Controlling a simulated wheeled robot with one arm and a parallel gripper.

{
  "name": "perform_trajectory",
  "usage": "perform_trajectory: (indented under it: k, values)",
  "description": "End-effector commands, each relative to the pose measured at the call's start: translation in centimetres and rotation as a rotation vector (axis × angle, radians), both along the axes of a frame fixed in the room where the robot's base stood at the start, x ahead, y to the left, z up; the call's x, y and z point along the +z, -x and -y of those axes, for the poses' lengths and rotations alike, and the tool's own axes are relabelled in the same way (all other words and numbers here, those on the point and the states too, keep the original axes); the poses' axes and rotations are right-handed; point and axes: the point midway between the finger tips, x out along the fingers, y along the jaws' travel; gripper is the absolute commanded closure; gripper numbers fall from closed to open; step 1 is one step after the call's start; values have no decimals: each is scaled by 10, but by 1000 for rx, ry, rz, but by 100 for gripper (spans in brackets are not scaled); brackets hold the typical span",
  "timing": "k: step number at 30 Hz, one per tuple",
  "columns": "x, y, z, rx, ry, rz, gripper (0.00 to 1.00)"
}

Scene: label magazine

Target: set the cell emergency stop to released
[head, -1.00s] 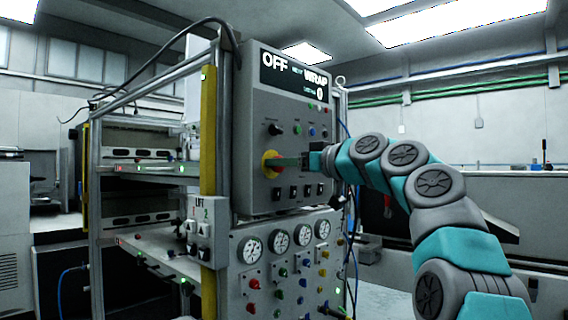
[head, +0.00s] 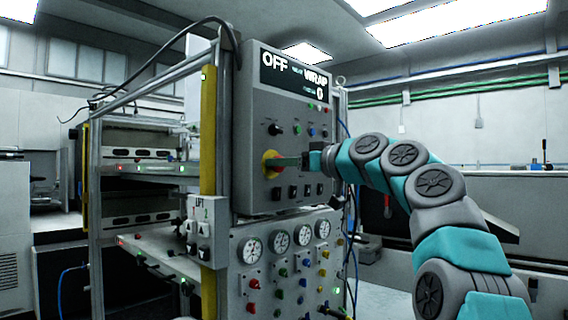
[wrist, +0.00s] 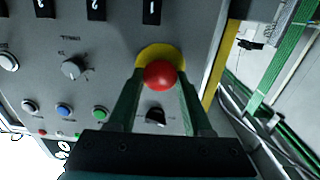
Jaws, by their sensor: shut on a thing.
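The cell emergency stop is a red mushroom button (wrist: 160,75) on a yellow collar, set in the front of a grey control panel. In the head view its yellow collar (head: 266,158) shows at the panel's left side, partly covered by my fingers. My gripper (wrist: 159,82) has one green finger on each side of the red button, shut on it. In the head view my gripper (head: 284,161) reaches the button from the right. The contact faces and the button's stem are hidden. The panel display (head: 295,77) reads OFF and WRAP.
Dark switches (head: 292,192) sit just below the button, and a knob with small coloured buttons (head: 297,130) above it. Gauges (head: 277,238) and coloured valves are lower down. A yellow post (head: 208,130) and lift box (head: 199,242) stand left. Space right of the panel holds my arm.

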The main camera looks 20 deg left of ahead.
Motion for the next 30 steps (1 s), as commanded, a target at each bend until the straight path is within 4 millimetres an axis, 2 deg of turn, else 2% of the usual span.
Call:
perform_trajectory:
  k: [10, 17, 24, 25, 30]
  values:
    - [0, 0, 1, -1, -2, 1, 100]
    - [0, 7, 17, 0, -3, 4, 100]
    - [1, 8, 18, 1, -1, 1, 100]
    - [1, 8, 18, 1, -1, 1, 48]
    - [1, 7, 17, 1, 0, 1, 29]
